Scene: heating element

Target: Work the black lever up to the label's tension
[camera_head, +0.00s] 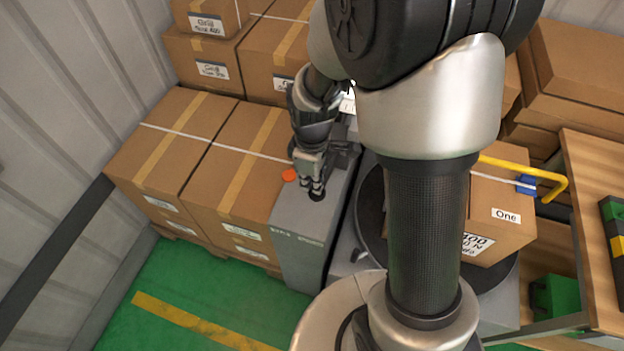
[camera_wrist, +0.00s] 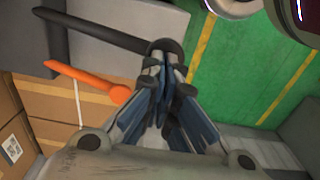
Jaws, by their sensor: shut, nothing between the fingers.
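The black lever (camera_wrist: 105,33) runs across the top left of the wrist view to a round end by my fingertips. My gripper (camera_wrist: 165,62) is shut and empty, with its tips at or just over that round end; I cannot tell whether they touch. In the head view my gripper (camera_head: 313,190) points down at the grey machine (camera_head: 312,245), and the lever's black end (camera_head: 317,196) shows under it. A carton on the turntable carries a white label (camera_head: 477,244) reading "400" and "N", partly hidden by my arm.
An orange lever (camera_wrist: 90,80) lies beside the black one; its end (camera_head: 289,175) also shows in the head view. Strapped cartons (camera_head: 235,190) stand close left of the machine. A yellow bar (camera_head: 520,168) is at right. Green floor (camera_head: 180,290) is open in front.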

